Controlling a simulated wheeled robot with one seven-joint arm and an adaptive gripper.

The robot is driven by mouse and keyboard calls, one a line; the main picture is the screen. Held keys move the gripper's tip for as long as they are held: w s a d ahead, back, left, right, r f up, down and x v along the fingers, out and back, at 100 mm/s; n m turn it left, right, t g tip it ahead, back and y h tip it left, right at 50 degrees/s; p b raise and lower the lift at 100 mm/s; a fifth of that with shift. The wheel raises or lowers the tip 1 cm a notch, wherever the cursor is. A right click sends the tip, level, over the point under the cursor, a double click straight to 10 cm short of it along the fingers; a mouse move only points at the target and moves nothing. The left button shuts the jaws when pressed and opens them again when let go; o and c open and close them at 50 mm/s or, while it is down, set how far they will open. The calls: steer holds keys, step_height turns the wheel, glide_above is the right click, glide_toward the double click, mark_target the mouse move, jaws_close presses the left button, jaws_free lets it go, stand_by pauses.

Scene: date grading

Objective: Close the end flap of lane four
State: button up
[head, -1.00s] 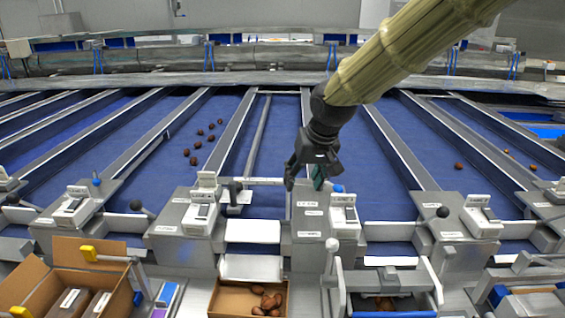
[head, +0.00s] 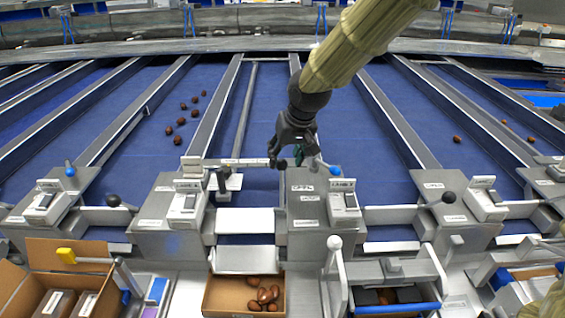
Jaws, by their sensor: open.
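The lane ends run in a row across the view; their labels are too small to read, so I cannot tell which is lane four. The middle lane has a white flap (head: 245,220) sloping at its end, with a second white panel (head: 243,260) below it. A pale bar (head: 235,162) crosses this lane just behind the flap, beside a small dark upright post (head: 220,182). My gripper (head: 284,160) is open and empty above the lane's right side. Its left finger appears near the bar's right end; contact cannot be told.
Grey control housings (head: 312,210) stand between the lanes. A cardboard box (head: 214,297) with dates sits below the middle lane. Dates (head: 181,121) lie on the blue belt to the left.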

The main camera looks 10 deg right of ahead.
mark_target(283, 161)
steer(key=shift+p+x, duration=0.45)
steer(key=shift+x, duration=1.9)
